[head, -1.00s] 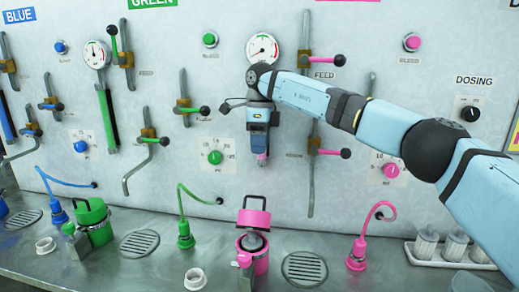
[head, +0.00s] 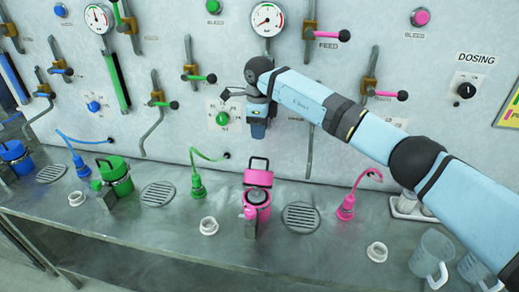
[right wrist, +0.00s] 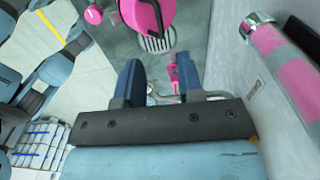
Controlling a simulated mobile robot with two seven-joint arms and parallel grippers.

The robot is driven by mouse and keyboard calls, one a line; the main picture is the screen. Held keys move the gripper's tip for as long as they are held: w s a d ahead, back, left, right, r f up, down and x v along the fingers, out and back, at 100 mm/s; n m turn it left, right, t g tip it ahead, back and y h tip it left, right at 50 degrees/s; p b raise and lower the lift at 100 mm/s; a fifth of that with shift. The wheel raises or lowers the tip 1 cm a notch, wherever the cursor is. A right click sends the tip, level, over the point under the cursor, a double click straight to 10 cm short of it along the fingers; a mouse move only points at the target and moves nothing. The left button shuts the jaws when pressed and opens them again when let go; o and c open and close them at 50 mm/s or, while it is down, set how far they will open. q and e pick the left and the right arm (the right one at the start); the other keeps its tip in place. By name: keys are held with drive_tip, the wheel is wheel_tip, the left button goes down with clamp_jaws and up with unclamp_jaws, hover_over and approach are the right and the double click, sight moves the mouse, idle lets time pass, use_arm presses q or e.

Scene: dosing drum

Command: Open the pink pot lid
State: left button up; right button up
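The pink pot (head: 256,213) stands on the steel counter below the panel. Its pink lid (head: 257,178) with a dark handle stands raised at the back of the rim, and a grey inside seems to show in front of it. The pot also shows at the top of the right wrist view (right wrist: 148,14), partly cut off. My right gripper (head: 257,136) points down above and behind the pot, close to the panel and apart from the lid. In the right wrist view its two fingers (right wrist: 159,82) are spread, with nothing between them. My left gripper is out of view.
A green pot (head: 116,178) and a blue pot (head: 16,160) stand to the left. A pink hose fitting (head: 346,207) and a drain grate (head: 300,217) are right of the pink pot. Clear jugs (head: 433,258) stand at the front right. Valve levers stick out from the panel.

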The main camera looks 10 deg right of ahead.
drive_tip(key=p, duration=0.2)
hover_over(259, 172)
drive_tip(key=w, duration=0.4)
drive_tip(key=f, duration=0.7)
drive_tip(key=shift+s+d+f, duration=0.1)
drive_tip(key=shift+d+f, duration=0.2)
drive_tip(key=shift+f, duration=0.75)
clamp_jaws()
